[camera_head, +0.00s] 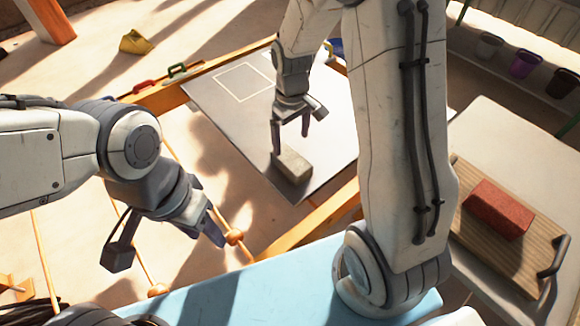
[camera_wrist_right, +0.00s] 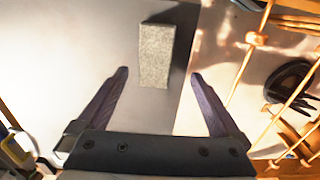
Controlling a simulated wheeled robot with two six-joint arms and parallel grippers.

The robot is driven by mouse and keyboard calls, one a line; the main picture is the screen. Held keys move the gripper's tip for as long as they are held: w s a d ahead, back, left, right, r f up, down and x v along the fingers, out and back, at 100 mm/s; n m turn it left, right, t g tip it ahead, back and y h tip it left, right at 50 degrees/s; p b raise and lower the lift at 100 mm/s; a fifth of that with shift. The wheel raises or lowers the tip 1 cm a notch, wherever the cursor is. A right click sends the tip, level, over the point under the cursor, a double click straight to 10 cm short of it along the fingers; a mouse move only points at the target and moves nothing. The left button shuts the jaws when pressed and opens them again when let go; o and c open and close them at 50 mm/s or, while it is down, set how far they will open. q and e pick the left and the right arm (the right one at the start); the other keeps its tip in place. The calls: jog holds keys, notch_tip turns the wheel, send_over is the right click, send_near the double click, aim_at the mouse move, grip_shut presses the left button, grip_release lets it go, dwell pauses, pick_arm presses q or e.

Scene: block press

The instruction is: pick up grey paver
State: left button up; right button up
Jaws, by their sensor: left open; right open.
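The grey paver (camera_head: 293,165) lies on a dark grey plate (camera_head: 318,131) in the middle of the head view. In the right wrist view the paver (camera_wrist_right: 156,55) lies ahead of my fingertips, roughly between their lines. My right gripper (camera_head: 290,128) is open above the paver, pointing down at it, and holds nothing. Its two fingers also show in the right wrist view (camera_wrist_right: 158,72), apart, with no contact on the paver visible. My left gripper (camera_head: 170,253) is open and empty at the lower left, away from the paver.
A red brick (camera_head: 498,208) sits on a wooden board (camera_head: 478,239) with a dark handle, on a pale table at the right. A light blue surface (camera_head: 240,300) lies in front. Orange beams (camera_head: 318,221) edge the plate. Dark buckets (camera_head: 525,65) stand at the back right.

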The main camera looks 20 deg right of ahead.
aim_at(291, 158)
jog(key=f, duration=0.5)
jog(key=shift+w+d+f, duration=0.15)
jog(key=shift+d+f, duration=0.15)
jog(key=f, duration=0.5)
jog(key=shift+w+f+b, duration=0.1)
jog(key=shift+w+b, duration=0.3)
grip_shut()
